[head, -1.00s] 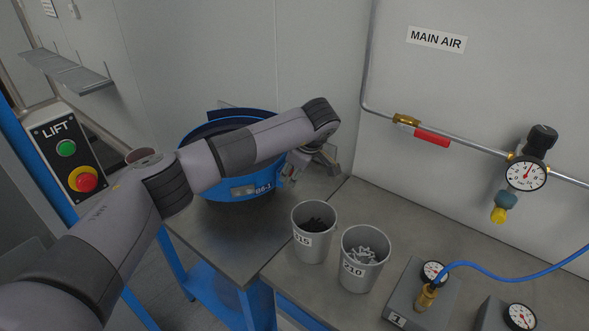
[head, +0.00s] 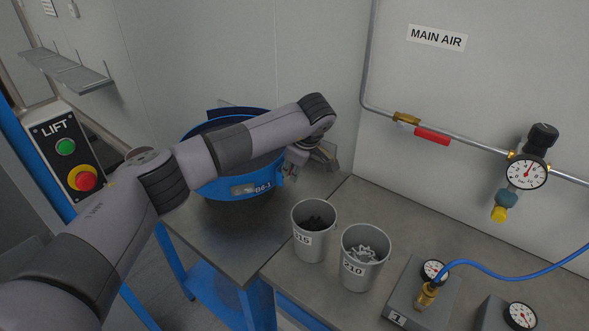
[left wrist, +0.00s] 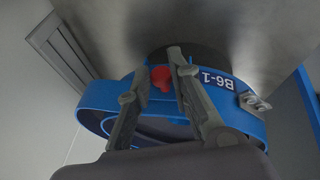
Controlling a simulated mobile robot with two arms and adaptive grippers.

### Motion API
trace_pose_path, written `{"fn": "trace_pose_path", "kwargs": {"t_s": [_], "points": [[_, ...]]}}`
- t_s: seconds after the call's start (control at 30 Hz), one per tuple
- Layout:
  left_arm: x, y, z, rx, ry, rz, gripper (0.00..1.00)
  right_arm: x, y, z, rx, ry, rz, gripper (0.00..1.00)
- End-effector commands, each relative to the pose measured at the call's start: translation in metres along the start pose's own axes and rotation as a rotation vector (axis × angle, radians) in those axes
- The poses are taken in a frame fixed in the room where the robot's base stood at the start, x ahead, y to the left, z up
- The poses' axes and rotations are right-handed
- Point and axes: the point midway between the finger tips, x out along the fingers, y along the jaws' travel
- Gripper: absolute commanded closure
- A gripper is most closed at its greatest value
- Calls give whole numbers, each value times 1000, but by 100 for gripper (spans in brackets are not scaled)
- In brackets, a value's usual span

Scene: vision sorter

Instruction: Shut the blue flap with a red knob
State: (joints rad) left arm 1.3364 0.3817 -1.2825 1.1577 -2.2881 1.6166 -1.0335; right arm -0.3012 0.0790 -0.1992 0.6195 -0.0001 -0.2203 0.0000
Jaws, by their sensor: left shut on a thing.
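The blue bowl (head: 228,190) labelled B6-1 stands on the grey table at the centre left, partly behind my left arm. In the left wrist view the bowl (left wrist: 95,121) appears upside down. The red knob (left wrist: 161,78) sits at its blue wall, between my left fingers. My left gripper (left wrist: 156,68) is shut on the red knob. In the head view my left gripper (head: 322,155) is at the bowl's right side, and the knob is hidden there. I cannot clearly tell the flap from the bowl's wall, nor how far it stands open. My right gripper is not in view.
Two grey cups, 15 (head: 313,240) and 210 (head: 362,262), stand just in front of the gripper with small parts inside. Gauge blocks (head: 420,295) and a blue hose are at the lower right. A LIFT button box (head: 65,150) is at the left.

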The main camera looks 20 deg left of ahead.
Motion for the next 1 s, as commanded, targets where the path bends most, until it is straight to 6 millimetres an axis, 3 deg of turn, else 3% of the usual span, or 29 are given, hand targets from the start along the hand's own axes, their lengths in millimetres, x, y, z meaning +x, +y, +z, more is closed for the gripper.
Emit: {"fn": "trace_pose_path", "kwargs": {"t_s": [0.3,0.33,0.6,1.0], "points": [[-1,1,-2,-7,-25,0,100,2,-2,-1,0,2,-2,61],[-1,1,-2,-7,-25,0,79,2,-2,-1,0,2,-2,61],[-1,1,-2,-7,-25,-1,61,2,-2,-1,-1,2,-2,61],[-8,1,-2,-7,-25,0,61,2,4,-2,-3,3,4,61]]}}
